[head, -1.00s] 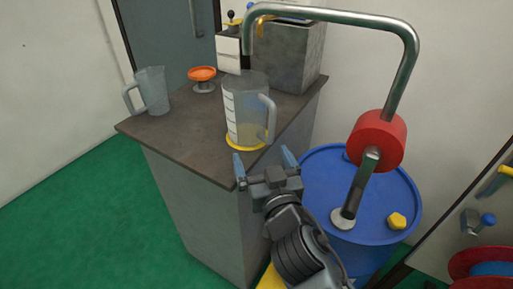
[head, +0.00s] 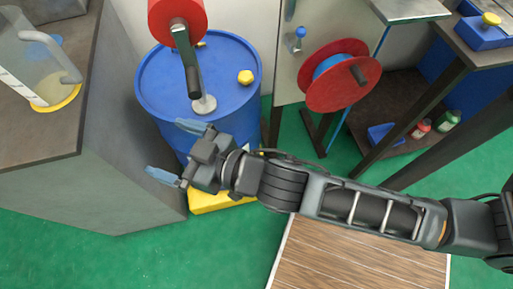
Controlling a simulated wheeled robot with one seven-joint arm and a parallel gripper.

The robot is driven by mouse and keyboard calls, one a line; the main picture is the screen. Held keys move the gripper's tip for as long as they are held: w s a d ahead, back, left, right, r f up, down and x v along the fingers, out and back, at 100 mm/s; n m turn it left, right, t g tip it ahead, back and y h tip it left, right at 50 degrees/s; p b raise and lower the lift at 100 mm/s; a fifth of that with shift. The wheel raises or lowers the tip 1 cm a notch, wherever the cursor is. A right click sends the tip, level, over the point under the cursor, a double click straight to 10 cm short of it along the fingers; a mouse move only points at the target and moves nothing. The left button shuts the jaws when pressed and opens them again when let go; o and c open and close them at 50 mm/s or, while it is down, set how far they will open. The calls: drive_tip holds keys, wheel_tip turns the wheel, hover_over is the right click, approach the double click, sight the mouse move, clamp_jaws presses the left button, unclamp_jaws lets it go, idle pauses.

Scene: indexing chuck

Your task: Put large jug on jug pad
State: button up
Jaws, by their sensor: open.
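The large clear jug (head: 32,62) stands upright at the left edge of the head view, partly cut off, with its grey handle on the right. It stands on a round yellow pad (head: 72,98) on the dark counter top (head: 25,140); the pad's right rim shows beyond the jug's base. My gripper (head: 163,147) is open and empty, with its blue fingers pointing left. It is to the right of the jug and clear of it, seen over the counter's side and the drum.
A red hose reel (head: 345,82) hangs further right. A steel-topped table (head: 408,8) and a dark-legged bench stand at the right. Green floor and a wooden mat (head: 350,260) lie below.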

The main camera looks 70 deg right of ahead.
drive_tip(key=s+d+r, duration=0.1)
drive_tip(key=s+r, duration=0.1)
drive_tip(key=s, duration=0.9)
drive_tip(key=s+d+r+g, duration=0.1)
drive_tip(key=s+d+r, duration=0.1)
drive_tip(key=s, duration=1)
drive_tip(key=shift+d+r, duration=0.25)
drive_tip(key=shift+r, duration=0.35)
